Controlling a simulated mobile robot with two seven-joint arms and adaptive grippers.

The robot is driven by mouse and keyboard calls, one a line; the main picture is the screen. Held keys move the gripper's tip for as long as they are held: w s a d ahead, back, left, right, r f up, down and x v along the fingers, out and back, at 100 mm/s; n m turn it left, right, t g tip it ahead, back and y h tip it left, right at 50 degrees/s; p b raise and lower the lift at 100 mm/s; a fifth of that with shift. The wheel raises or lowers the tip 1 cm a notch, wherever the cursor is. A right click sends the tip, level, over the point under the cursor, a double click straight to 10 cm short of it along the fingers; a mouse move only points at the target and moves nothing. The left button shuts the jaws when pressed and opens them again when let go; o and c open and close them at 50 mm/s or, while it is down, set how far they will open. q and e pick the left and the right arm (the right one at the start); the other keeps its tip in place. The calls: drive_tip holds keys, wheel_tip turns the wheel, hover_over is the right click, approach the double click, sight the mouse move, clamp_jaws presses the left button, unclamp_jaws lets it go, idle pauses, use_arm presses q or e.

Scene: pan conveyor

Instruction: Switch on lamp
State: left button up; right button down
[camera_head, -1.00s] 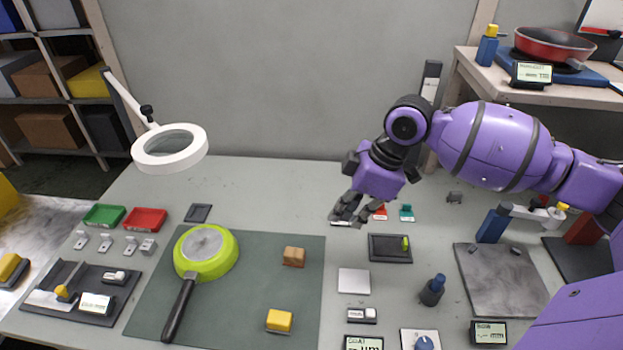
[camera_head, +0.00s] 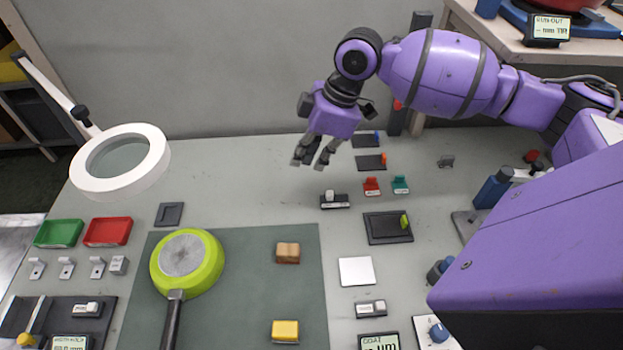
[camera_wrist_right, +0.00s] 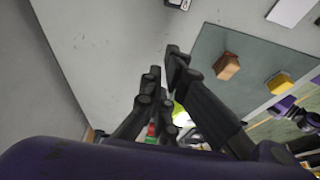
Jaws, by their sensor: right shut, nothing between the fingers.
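The lamp (camera_head: 152,172) is a white ring around a clear lens on a white jointed arm, at the left in the head view. I cannot tell whether its ring is lit. A small black block with a white rocker or knob (camera_head: 334,201) sits on the table right of centre. My right gripper (camera_head: 312,160) is shut and empty, behind and left of that block and apart from it. Its dark fingers also show in the right wrist view (camera_wrist_right: 166,68). My left gripper is in neither view.
A green pan (camera_head: 205,272) lies on the dark green mat (camera_head: 245,310) with a brown block (camera_head: 288,253) and a yellow block (camera_head: 285,331). Red and green trays (camera_head: 108,232) are at left. Small coloured switches (camera_head: 371,187) stand right of the gripper. The table's back middle is clear.

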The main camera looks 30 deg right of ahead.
sight(330, 196)
drive_tip(key=x, duration=1)
drive_tip(key=shift+w+a+f, duration=0.15)
drive_tip(key=d, duration=0.2)
drive_tip(key=s, duration=0.1)
drive_tip(key=shift+d+r, duration=0.3)
drive_tip(key=shift+d, duration=0.1)
drive_tip(key=shift+s+d, duration=0.4)
drive_tip(key=shift+d, duration=0.1)
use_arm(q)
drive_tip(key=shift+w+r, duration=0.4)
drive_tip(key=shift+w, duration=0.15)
